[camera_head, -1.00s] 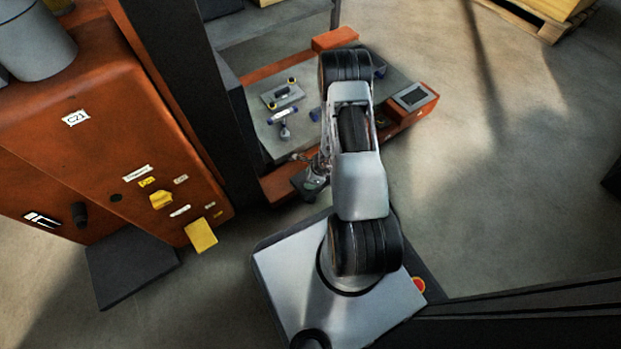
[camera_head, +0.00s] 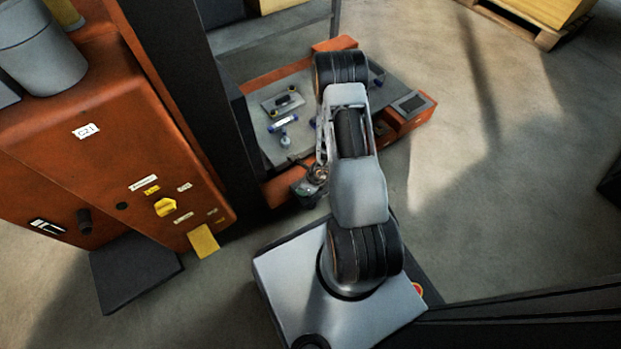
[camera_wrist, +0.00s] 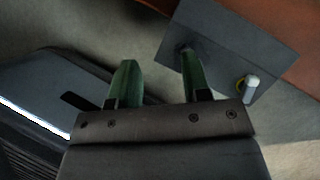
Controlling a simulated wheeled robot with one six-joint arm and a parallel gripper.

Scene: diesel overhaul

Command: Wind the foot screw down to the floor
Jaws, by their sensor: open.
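In the wrist view my gripper (camera_wrist: 158,78) is open, with two green fingers apart and nothing between them. A grey plate (camera_wrist: 228,50) lies by an orange beam (camera_wrist: 298,75). A dark round stub (camera_wrist: 183,48) on the plate is partly hidden by the right finger; I cannot tell whether they touch. A pale upright pin (camera_wrist: 252,88) with a yellow ring stands at the plate's near edge. I cannot tell for sure which of these is the foot screw. In the head view my gripper (camera_head: 310,186) is low by the orange frame's near corner; the fingers are not clear.
The orange-framed bench (camera_head: 300,150) carries a small block, blue-ended parts and a grey-screened box (camera_head: 411,104). An orange cabinet (camera_head: 120,165) with a yellow knob stands left, beside a dark post (camera_head: 185,90). A pallet (camera_head: 520,22) is far right.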

